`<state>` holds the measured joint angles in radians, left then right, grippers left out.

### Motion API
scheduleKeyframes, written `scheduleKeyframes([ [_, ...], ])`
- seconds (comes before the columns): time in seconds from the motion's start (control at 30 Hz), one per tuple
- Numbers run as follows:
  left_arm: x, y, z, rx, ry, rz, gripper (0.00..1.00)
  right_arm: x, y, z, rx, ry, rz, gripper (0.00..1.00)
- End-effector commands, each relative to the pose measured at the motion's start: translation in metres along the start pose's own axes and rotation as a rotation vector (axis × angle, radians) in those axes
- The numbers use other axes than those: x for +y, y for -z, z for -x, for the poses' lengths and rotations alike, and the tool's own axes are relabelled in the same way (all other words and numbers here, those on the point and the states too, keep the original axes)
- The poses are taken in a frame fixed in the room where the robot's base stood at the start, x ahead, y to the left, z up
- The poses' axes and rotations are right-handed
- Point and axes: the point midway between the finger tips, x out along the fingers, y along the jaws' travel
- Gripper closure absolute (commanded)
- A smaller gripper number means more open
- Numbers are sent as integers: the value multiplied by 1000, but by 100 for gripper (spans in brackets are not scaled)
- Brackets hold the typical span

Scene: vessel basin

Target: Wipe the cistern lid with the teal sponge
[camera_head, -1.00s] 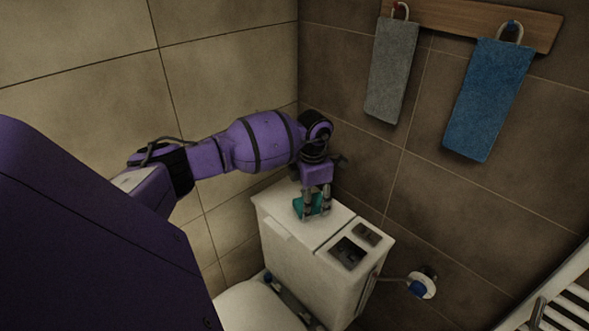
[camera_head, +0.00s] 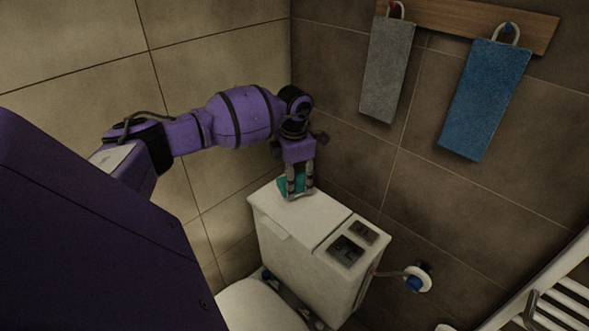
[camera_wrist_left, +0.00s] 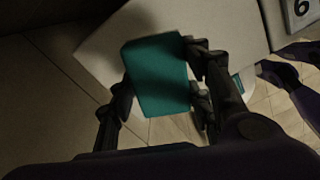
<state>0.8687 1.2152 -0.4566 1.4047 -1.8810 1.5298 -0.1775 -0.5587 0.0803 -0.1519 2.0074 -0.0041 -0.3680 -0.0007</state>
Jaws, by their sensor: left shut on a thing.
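The teal sponge (camera_head: 289,184) is between the fingers of my left gripper (camera_head: 300,193), which is shut on it. In the left wrist view the sponge (camera_wrist_left: 158,75) shows as a teal block between the dark fingers (camera_wrist_left: 160,95). The white cistern lid (camera_head: 301,219) is below it; the sponge is at the lid's far left end, and I cannot tell whether it touches. The lid also shows behind the sponge in the left wrist view (camera_wrist_left: 225,25). My right gripper is not in view.
Two dark recessed squares (camera_head: 347,250) are in the right part of the cistern top. Tiled walls stand close behind and left. A grey towel (camera_head: 387,70) and a blue towel (camera_head: 485,98) hang above. A valve (camera_head: 415,282) and a white rack (camera_head: 560,295) are at right.

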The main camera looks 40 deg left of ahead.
Motion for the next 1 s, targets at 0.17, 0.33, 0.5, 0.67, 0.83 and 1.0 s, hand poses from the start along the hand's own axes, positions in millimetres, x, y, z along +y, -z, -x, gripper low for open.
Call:
scheduleKeyframes([
  [0.17,4,5,20,-3,-2,4,75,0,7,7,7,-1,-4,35],
  [0.33,6,9,34,-3,-2,6,75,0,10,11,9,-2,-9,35],
  [0.5,6,11,36,-1,0,7,75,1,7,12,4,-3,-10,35],
  [0.67,6,11,35,0,1,7,75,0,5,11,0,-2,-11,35],
  [0.83,6,11,35,0,0,7,75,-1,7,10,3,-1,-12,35],
  [1.0,6,11,35,-1,0,7,75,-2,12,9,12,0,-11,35],
])
